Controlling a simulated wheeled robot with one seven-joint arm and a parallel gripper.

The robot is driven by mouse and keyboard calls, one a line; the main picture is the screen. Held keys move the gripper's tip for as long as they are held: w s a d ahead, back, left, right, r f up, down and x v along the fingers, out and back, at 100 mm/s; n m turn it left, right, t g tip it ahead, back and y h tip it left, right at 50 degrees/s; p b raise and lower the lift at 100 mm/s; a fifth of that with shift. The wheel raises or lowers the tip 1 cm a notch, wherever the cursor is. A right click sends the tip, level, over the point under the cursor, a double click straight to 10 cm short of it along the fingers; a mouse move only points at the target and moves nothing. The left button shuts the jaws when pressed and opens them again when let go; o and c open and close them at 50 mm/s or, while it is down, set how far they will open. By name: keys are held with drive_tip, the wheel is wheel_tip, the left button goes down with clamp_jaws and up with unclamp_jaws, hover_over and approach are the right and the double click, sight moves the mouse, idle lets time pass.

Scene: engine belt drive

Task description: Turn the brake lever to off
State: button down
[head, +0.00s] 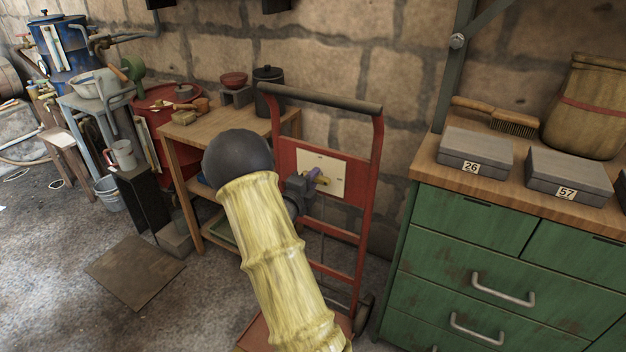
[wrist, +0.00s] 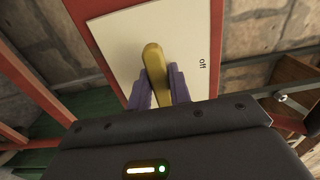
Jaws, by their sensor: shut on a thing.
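The brake lever (wrist: 155,68) is a yellow-brass handle on a cream plate (wrist: 120,38) set in a red panel. In the wrist view it points up the picture, tilted slightly left, and the word "off" (wrist: 202,63) is printed near the plate's right side. My gripper (wrist: 160,85) is shut on the lever, with one purple finger on each side. In the head view, my gripper (head: 312,176) is at the plate (head: 333,168), with a small part of the lever (head: 322,181) showing. The lever's base is partly hidden by the fingers.
The panel is on a red hand-truck frame (head: 376,150) by the stone wall. A green drawer cabinet (head: 480,240) with numbered grey boxes (head: 474,151) stands right. A wooden table (head: 215,125) stands behind left. My arm blocks part of the view.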

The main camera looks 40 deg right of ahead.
drive_tip(key=shift+n, duration=0.5)
drive_tip(key=n, duration=0.3)
drive_tip(key=shift+f+n, duration=0.1)
drive_tip(key=shift+n, duration=0.2)
drive_tip(key=n+p, duration=0.2)
drive_tip(key=n, duration=0.2)
drive_tip(key=shift+n, duration=0.3)
drive_tip(key=n+p, duration=0.2)
drive_tip(key=n, duration=0.2)
drive_tip(key=shift+s+n, duration=0.1)
drive_tip(key=shift+n, duration=0.2)
drive_tip(key=shift+s+d+f+n+p, duration=0.1)
drive_tip(key=shift+n+p, duration=0.45)
drive_tip(key=shift+n, duration=0.55)
drive_tip(key=shift+f+n+p, duration=0.1)
drive_tip(key=shift+n+p, duration=0.45)
drive_tip(key=shift+n, duration=0.55)
drive_tip(key=c, duration=1.3)
unclamp_jaws()
